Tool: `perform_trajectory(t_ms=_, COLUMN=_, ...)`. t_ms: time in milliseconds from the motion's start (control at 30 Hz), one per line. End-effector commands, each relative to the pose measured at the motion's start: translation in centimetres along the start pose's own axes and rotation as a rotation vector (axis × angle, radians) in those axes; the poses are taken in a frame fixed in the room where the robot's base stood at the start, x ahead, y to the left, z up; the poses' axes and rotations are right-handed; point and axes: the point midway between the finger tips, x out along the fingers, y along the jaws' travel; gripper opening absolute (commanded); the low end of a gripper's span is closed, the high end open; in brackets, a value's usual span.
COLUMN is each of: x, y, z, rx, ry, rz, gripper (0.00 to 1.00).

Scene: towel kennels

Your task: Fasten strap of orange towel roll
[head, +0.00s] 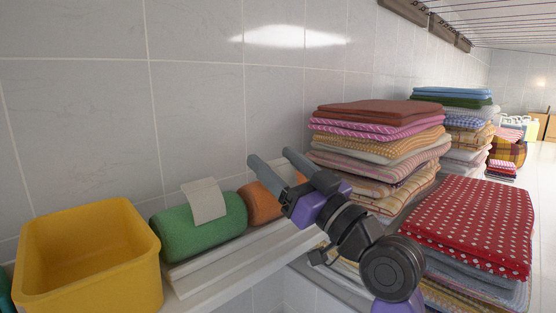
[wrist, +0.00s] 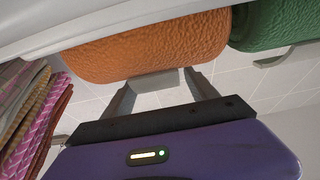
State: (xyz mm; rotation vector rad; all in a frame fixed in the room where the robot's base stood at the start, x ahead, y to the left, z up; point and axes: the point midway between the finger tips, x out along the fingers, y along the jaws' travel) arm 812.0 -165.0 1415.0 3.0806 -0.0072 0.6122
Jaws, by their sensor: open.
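The orange towel roll (head: 260,203) lies on a white ledge, partly hidden behind my gripper (head: 269,157). In the wrist view the orange roll (wrist: 150,50) fills the upper middle. Its pale strap (head: 283,172) stands up from the roll, with its end loose. In the wrist view the strap (wrist: 155,82) shows as a grey flap between the fingertips. My gripper (wrist: 160,86) is open, with one finger on each side of the strap. I cannot tell whether either finger touches it.
A green roll (head: 200,226) with a raised pale strap (head: 204,201) lies left of the orange one. A yellow bin (head: 88,255) stands further left. Folded towel stacks (head: 375,150) crowd the right, with red dotted towels (head: 470,225) in front. The tiled wall (head: 200,90) is close behind.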

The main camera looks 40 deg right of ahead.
Motion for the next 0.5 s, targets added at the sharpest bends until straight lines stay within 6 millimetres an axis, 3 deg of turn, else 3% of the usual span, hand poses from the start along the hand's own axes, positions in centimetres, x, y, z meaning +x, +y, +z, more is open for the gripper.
perform_trajectory(t_ms=167, x=0.0, y=-0.01, z=0.02, rx=0.0, ry=0.0, rz=0.0, gripper=0.67)
perform_trajectory(t_ms=200, x=-0.01, y=-0.01, z=0.02, rx=0.0, ry=0.0, rz=0.0, gripper=0.63)
perform_trajectory(t_ms=500, x=-0.03, y=0.0, z=0.02, rx=0.0, ry=0.0, rz=0.0, gripper=0.05)
